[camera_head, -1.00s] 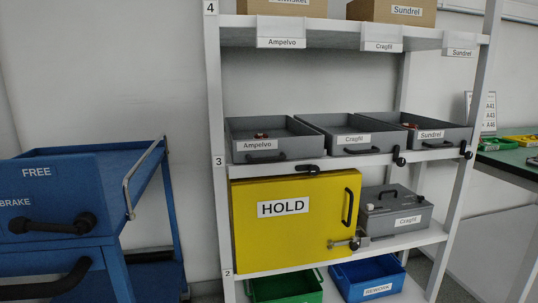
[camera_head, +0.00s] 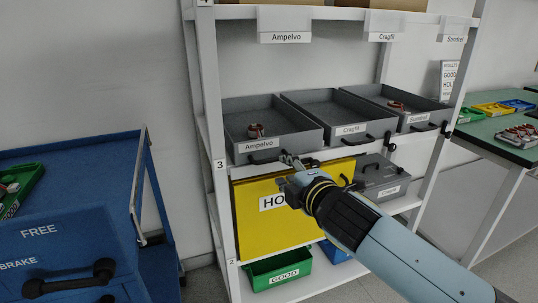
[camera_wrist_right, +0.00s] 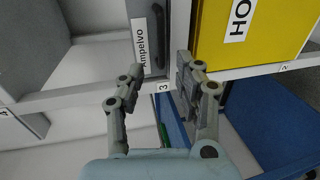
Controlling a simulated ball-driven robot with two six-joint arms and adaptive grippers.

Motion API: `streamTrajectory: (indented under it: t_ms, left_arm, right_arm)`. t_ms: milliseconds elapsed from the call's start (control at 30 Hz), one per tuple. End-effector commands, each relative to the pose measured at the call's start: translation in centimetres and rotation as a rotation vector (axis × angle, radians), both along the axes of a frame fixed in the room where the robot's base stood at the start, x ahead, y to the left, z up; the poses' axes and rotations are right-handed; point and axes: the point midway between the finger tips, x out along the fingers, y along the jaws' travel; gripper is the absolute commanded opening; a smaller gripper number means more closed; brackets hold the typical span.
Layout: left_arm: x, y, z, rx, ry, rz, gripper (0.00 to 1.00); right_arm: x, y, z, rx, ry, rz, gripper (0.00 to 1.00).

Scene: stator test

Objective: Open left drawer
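The left drawer (camera_head: 290,141) is a grey open-topped tray labelled Ampelvo, on shelf level 3, with a dark bar handle (camera_head: 264,158) on its front. A small copper-coloured part (camera_head: 256,130) lies in it. My right gripper (camera_head: 289,162) is in front of the shelf, near the right end of that handle. In the right wrist view, the fingers of my right gripper (camera_wrist_right: 160,68) are apart, and the dark handle (camera_wrist_right: 159,35) shows beyond and between their tips. I cannot tell whether they touch it. My left gripper is not in view.
Two more grey drawers, Cragfil (camera_head: 350,129) and Sundrel (camera_head: 420,116), stand to the right. A blue trolley (camera_head: 90,175) stands at the left and a green-topped table (camera_head: 490,145) at the right.

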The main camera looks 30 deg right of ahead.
Motion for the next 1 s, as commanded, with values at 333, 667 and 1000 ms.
streamTrajectory:
  t_ms: [333,667,1000]
  left_arm:
    - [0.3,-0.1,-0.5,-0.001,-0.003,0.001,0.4]
    - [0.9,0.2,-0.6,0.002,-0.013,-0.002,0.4]
    - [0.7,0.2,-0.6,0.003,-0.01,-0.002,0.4]
  right_arm:
    - [6.5,-1.6,-1.5,0.003,-0.001,-0.001,0.34]
    - [9.0,-2.2,-2.1,0.003,0.0,-0.001,0.34]
    - [9.0,-2.2,-2.1,0.003,0.0,-0.001,0.17]
